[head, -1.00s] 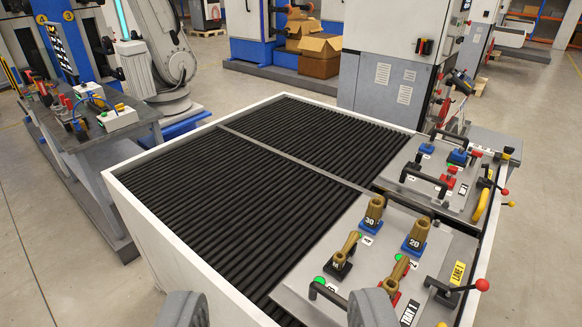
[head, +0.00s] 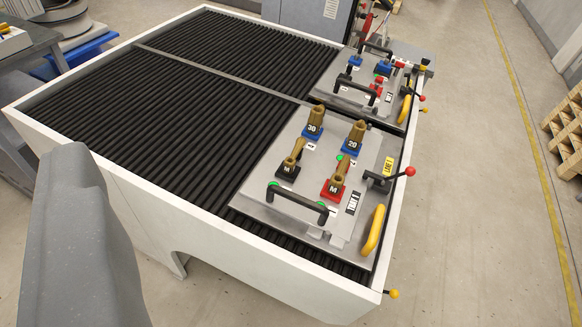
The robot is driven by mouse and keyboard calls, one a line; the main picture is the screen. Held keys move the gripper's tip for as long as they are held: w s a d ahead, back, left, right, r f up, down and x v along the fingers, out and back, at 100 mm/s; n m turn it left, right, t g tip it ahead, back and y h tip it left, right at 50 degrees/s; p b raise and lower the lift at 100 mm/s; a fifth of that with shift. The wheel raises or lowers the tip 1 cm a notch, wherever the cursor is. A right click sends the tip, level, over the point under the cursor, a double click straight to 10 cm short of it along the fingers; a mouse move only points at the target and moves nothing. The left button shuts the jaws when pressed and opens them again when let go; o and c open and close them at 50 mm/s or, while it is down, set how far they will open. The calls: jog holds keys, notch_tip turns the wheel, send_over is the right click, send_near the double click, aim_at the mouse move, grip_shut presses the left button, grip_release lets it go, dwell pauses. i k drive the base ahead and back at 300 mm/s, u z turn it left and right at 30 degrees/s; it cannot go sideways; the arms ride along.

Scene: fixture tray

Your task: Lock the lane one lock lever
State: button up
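A red-ball lever (head: 410,171) on a black base stands at the right edge of the near tray plate (head: 262,212). A small yellow label (head: 388,166) lies beside it, its text too small to read surely. The lever arm points right, over the table's rim. A yellow-ball knob (head: 394,294) sticks out at the table's near right corner. I cannot tell which of these is the lane one lock lever. My gripper (head: 90,230) shows as one large grey finger at left, well away from both; its other finger is not visible.
The near plate carries brown holders on blue, black and red bases, a black handle (head: 297,203) and a yellow handle (head: 375,230). A similar far plate (head: 330,97) has another red lever (head: 422,69). Floor at right is clear up to pallets (head: 568,125).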

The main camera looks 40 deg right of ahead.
aim_at(394, 293)
jog(key=u, duration=0.5)
jog(key=k, duration=2.7)
jog(key=z, duration=0.9)
jog(key=i, duration=1)
